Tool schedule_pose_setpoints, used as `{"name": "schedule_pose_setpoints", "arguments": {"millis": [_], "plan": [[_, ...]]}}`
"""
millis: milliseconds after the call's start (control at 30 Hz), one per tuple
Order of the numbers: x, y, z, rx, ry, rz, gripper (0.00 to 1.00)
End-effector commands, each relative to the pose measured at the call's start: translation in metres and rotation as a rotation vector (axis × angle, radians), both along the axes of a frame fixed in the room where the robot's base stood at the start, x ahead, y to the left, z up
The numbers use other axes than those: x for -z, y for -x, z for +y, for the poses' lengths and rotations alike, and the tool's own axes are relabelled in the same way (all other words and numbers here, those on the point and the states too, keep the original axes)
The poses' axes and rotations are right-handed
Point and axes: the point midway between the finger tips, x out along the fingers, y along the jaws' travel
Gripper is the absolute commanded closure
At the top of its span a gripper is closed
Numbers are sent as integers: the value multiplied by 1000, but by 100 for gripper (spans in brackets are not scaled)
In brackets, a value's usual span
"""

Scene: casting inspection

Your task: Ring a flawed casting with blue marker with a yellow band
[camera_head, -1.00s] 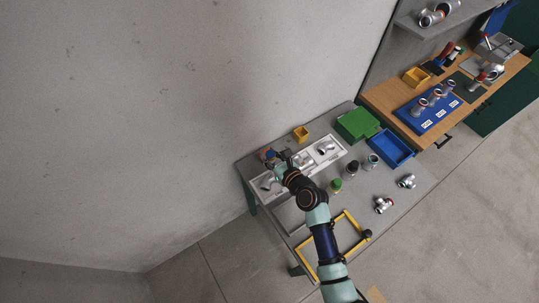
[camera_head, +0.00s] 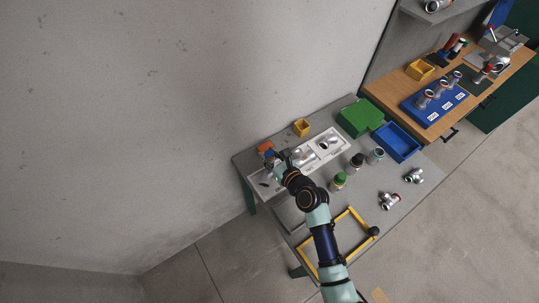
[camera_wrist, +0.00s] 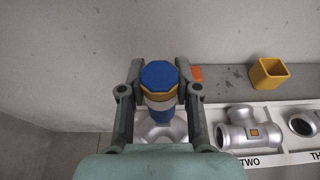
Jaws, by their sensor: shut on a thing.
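My gripper (camera_wrist: 158,100) is shut on a blue marker (camera_wrist: 159,74) with a yellow band below its blue cap. The marker is upright between the fingers in the wrist view. A silver casting (camera_wrist: 168,132) shows behind and below it; I cannot tell whether the marker touches it. To the right, a silver tee casting (camera_wrist: 243,130) with a small orange square lies at the label TWO of the white tray (camera_wrist: 285,155). Part of a third casting (camera_wrist: 303,124) is at the right edge. In the head view my gripper (camera_head: 281,160) is over the tray's left part.
A yellow cup (camera_head: 301,127) and an orange item (camera_head: 265,147) are near the wall. A green bin (camera_head: 361,116), a blue bin (camera_head: 397,142), a green-capped bottle (camera_head: 339,180) and two loose castings (camera_head: 390,200) are on the grey table. A yellow frame (camera_head: 349,213) lies in front.

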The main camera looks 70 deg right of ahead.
Motion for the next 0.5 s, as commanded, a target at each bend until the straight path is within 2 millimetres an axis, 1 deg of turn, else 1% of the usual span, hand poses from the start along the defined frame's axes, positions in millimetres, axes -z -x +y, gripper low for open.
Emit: {"name": "schedule_pose_setpoints", "arguments": {"millis": [500], "plan": [[4,0,0,0,0,0,100]]}}
